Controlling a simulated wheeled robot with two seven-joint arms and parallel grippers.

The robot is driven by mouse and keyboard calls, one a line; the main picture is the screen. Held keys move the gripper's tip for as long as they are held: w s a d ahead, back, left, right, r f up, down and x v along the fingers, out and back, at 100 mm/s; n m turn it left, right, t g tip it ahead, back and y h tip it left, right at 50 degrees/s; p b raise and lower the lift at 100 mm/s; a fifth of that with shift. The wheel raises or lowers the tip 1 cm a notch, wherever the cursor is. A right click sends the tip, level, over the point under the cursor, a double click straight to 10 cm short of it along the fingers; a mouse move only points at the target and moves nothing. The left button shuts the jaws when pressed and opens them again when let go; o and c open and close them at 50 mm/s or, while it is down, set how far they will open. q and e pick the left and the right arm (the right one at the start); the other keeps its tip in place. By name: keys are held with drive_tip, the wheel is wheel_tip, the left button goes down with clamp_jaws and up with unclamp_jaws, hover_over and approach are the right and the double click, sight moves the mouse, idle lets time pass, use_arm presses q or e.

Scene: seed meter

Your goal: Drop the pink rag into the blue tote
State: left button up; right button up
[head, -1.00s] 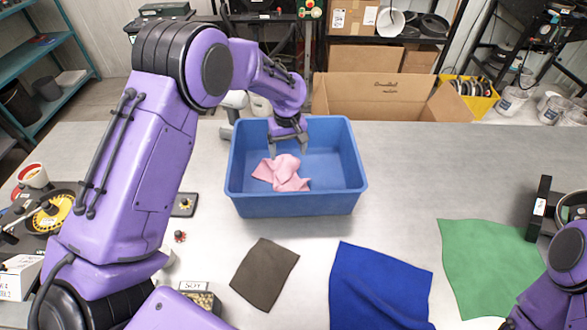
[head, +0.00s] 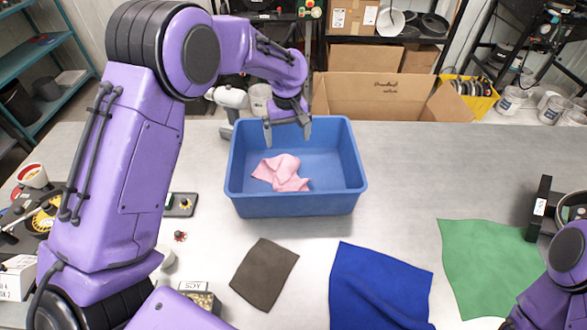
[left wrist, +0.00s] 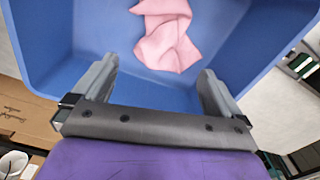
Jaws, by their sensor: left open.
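The pink rag (head: 283,173) lies crumpled on the floor of the blue tote (head: 300,205), left of the tote's middle. My left gripper (head: 288,137) is open and empty above the tote, apart from the rag. In the left wrist view, the pink rag (left wrist: 166,34) lies beyond the spread fingers of my left gripper (left wrist: 160,85), with the blue tote (left wrist: 75,75) around it. My right arm shows at the lower right edge of the head view; its fingers are not visible.
A brown cloth (head: 264,275), a blue cloth (head: 380,288) and a green cloth (head: 490,262) lie flat on the grey table (head: 450,170) in front. An open cardboard box (head: 375,97) stands behind the tote. Small parts and containers sit at the left.

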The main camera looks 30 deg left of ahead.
use_arm(q)
wheel_tip(320, 180, up, 10)
drive_tip(key=b, duration=0.2)
drive_tip(key=shift+r, duration=0.25)
idle(0.3)
